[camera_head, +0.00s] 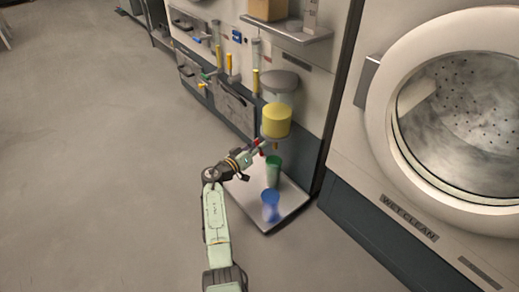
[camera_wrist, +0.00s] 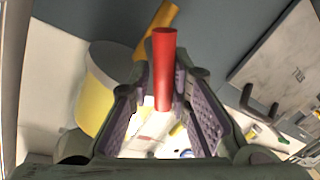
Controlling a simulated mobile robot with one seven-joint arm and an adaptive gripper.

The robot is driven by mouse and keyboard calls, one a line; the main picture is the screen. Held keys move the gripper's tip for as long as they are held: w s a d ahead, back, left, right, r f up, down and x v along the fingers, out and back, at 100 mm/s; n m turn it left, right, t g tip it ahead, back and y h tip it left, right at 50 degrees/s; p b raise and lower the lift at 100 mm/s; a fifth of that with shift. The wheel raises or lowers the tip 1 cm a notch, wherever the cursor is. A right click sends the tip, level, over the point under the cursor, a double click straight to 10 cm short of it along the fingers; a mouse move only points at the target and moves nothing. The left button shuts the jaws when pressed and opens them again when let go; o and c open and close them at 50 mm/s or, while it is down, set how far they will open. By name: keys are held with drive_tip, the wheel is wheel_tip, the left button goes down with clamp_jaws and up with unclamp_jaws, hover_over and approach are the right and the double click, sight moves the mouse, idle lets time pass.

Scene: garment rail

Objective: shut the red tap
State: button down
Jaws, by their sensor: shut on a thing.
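The red tap's handle (camera_wrist: 164,65) stands between my two fingers in the wrist view, a plain red bar. My gripper (camera_wrist: 164,88) is shut on it, with a purple-padded finger on each side. In the head view the red handle (camera_head: 257,143) is a small patch at the tip of my gripper (camera_head: 254,149), just below and left of the yellow container (camera_head: 276,121). The tap's body is mostly hidden, and I cannot tell whether its valve is open or shut. An orange-yellow spout or bar (camera_wrist: 158,25) shows behind the handle.
A green cup (camera_head: 274,168) and a blue cup (camera_head: 271,205) stand on a pale tray (camera_head: 246,193) below the container. A machine with a round glass door (camera_head: 462,110) is at the right. Open grey floor (camera_head: 90,150) lies at the left.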

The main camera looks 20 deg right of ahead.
drive_tip(key=n, duration=0.5)
drive_tip(key=shift+w+a+f+g, duration=0.25)
drive_tip(key=shift+w+a+g, duration=0.1)
drive_tip(key=shift+g, duration=0.05)
drive_tip(key=n, duration=0.1)
drive_tip(key=n+g, duration=0.1)
drive_tip(key=n, duration=0.1)
drive_tip(key=shift+f+n, duration=0.25)
drive_tip(key=shift+n, duration=0.05)
drive_tip(key=shift+s+d+f+n+g, duration=0.1)
drive_tip(key=shift+s+f+n+g, duration=0.15)
drive_tip(key=shift+n+g, duration=0.35)
drive_tip(key=shift+d, duration=0.1)
drive_tip(key=c, duration=1.6)
unclamp_jaws()
drive_tip(key=shift+d, duration=0.1)
drive_tip(key=shift+r, duration=0.1)
drive_tip(key=shift+r, duration=0.1)
